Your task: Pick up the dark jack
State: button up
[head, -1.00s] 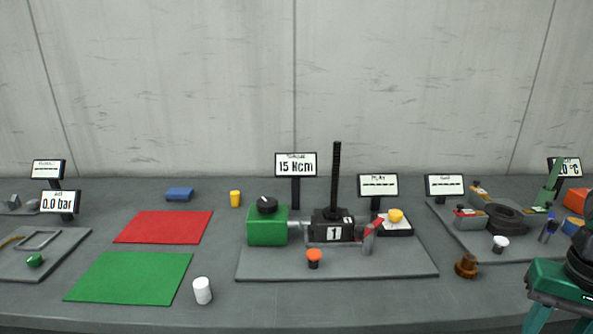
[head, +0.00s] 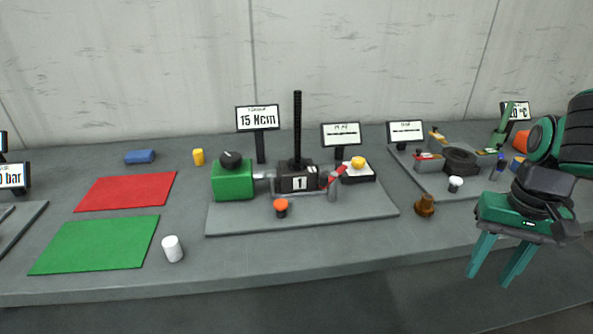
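The dark jack (head: 297,179) stands upright on a grey plate (head: 300,219) in the middle of the table. It has a black block body marked "1" and a tall black threaded screw (head: 297,125). A green motor block (head: 232,182) with a black knob sits to its left, joined by a grey shaft. A red lever (head: 337,176) is at its right side. My gripper (head: 494,275) is at the lower right, beyond the table's front edge, with its teal fingers apart and nothing between them. It is well away from the jack.
An orange button (head: 281,206) is in front of the jack. A display reading "15 Ncm" (head: 258,118) stands behind it. A brown knob (head: 425,205) and white cylinder (head: 172,248) stand on the table. Red (head: 127,192) and green (head: 96,244) mats lie left.

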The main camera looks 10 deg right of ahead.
aim_at(295, 173)
jog(key=z, duration=1.7)
jog(key=k, duration=1.2)
jog(key=u, duration=0.7)
jog(key=i, duration=1)
jog(key=z, duration=0.05)
